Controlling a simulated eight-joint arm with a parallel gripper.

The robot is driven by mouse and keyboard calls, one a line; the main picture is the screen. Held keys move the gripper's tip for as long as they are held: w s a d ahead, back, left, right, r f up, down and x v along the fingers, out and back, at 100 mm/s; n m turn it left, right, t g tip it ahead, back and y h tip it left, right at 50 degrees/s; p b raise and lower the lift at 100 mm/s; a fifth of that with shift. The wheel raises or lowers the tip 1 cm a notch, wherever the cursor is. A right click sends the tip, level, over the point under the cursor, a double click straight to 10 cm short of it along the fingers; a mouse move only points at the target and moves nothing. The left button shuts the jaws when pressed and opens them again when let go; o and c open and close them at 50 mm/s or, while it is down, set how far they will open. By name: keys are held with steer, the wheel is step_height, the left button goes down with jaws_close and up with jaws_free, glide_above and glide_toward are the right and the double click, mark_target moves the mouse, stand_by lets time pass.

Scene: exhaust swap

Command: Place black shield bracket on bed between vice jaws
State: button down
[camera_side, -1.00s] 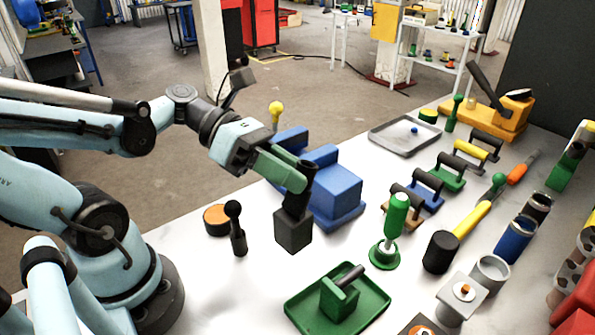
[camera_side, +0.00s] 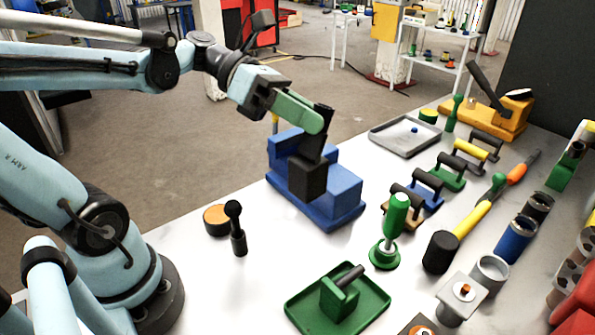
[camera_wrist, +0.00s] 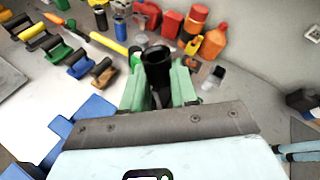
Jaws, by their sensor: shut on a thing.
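My gripper (camera_side: 312,122) has green fingers and is shut on the black shield bracket (camera_side: 307,180), a dark block with a tubular upper part. The blue vice (camera_side: 343,190) stands on the table. In the side view the bracket hangs in front of the vice and overlaps the middle between its two blue jaws; its height above the bed cannot be told. The bed between the jaws is largely hidden. Part of the blue vice (camera_wrist: 95,120) shows at left in the wrist view.
A black-handled part (camera_side: 236,230) and an orange-topped disc (camera_side: 216,219) stand left of the vice. A green tray (camera_side: 365,310) lies in front. A green-handled tool (camera_side: 395,220) and a mallet (camera_side: 440,252) are to the right. A grey tray (camera_side: 385,140) is behind.

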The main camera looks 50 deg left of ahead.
steer(key=w+a, duration=1.3)
steer(key=a, duration=0.3)
step_height(320, 180, down, 8)
steer(key=shift+s+m+g, duration=0.25)
steer(key=shift+m+g, duration=0.05)
steer(key=shift+g, duration=0.1)
steer(key=shift+f, duration=0.2)
steer(key=c, duration=0.9)
jaws_free()
steer(key=shift+o, duration=0.2)
steer(key=v, duration=1.2)
